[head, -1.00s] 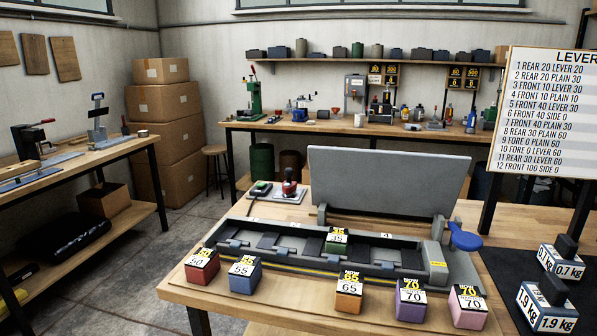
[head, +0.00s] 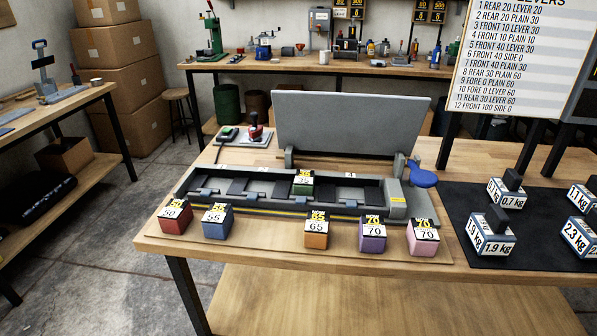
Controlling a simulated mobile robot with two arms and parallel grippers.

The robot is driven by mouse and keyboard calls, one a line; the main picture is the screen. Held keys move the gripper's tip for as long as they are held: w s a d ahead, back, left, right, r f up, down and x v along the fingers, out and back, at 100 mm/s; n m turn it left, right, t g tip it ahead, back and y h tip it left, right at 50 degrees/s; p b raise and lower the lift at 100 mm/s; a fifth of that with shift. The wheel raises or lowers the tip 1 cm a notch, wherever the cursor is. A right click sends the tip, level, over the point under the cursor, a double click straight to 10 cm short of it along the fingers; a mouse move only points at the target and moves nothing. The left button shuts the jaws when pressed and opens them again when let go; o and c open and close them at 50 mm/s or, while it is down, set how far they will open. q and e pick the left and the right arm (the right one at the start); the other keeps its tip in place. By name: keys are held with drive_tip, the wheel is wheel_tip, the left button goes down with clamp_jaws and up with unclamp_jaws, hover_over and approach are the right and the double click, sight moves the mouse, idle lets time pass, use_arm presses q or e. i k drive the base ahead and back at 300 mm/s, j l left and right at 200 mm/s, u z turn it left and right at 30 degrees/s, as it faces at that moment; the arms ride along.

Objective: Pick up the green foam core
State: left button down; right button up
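The green foam core (head: 303,183) is a small block with a yellow-and-black and white label on top. It sits inside the long grey tray-like fixture (head: 262,205) on the wooden table, near the middle of its length. The fixture's large grey lid (head: 347,128) stands raised behind it. Neither of my grippers is in view.
A red block (head: 175,218), blue block (head: 217,222), orange block (head: 316,234), purple block (head: 372,236) and pink block (head: 422,238) line the table's front. A blue lever paddle (head: 423,179) juts out right. Labelled weights (head: 491,236) stand on a black mat (head: 460,215).

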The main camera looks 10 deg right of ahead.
sight(304, 180)
drive_tip(key=i+j+z, duration=0.15)
drive_tip(key=j, duration=0.2)
drive_tip(key=i+j+z, duration=0.1)
drive_tip(key=j, duration=0.3)
drive_tip(key=i+j+z, duration=0.15)
drive_tip(key=i+j, duration=0.1)
drive_tip(key=j, duration=0.1)
